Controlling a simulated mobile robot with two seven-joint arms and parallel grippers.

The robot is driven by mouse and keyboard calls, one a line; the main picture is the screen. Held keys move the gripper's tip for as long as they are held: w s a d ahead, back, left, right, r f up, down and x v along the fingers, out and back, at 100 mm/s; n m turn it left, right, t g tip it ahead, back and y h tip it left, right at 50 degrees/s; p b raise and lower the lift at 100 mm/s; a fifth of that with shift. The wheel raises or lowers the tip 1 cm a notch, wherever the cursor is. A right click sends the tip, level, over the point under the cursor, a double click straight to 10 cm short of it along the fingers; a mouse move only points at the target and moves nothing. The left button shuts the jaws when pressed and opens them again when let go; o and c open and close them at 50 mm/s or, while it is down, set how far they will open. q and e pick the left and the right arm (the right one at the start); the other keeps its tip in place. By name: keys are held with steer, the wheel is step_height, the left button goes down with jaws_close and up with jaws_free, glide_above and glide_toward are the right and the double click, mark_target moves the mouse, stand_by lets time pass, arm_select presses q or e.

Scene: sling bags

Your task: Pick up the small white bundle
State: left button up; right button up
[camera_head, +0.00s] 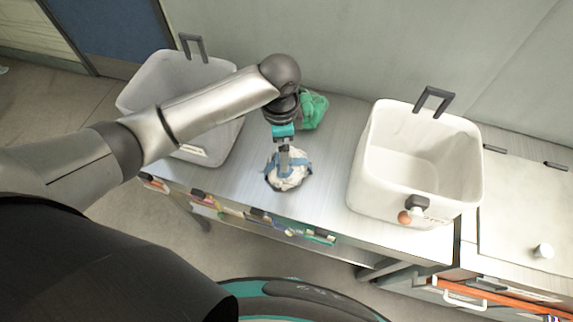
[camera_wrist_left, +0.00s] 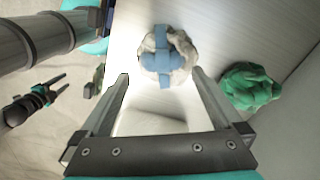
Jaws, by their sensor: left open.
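The small white bundle (camera_head: 289,177) is a rumpled, roundish off-white lump with blue straps, resting on the table. It also shows in the left wrist view (camera_wrist_left: 180,64), just beyond my fingertips. My left gripper (camera_head: 284,160) is over the bundle, pointing down. Its two fingers (camera_wrist_left: 160,80) are apart, with the bundle lying ahead of the gap and nothing held. In the head view the gripper hides part of the bundle's top. What looks like my right gripper (camera_wrist_left: 52,88) shows small and low at the left of the wrist view; its jaw opening is unclear.
A green bundle (camera_head: 314,110) lies close behind my left gripper. A white bin (camera_head: 367,170) stands to the right, and another bin (camera_head: 150,90) to the left, partly behind my arm. The table (camera_head: 330,150) has bare room between the white bundle and the right bin.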

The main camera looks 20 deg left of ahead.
mark_target(299, 167)
arm_select(q)
steer(key=f, duration=0.5)
steer(key=shift+w, duration=0.25)
jaws_close()
stand_by(0.6)
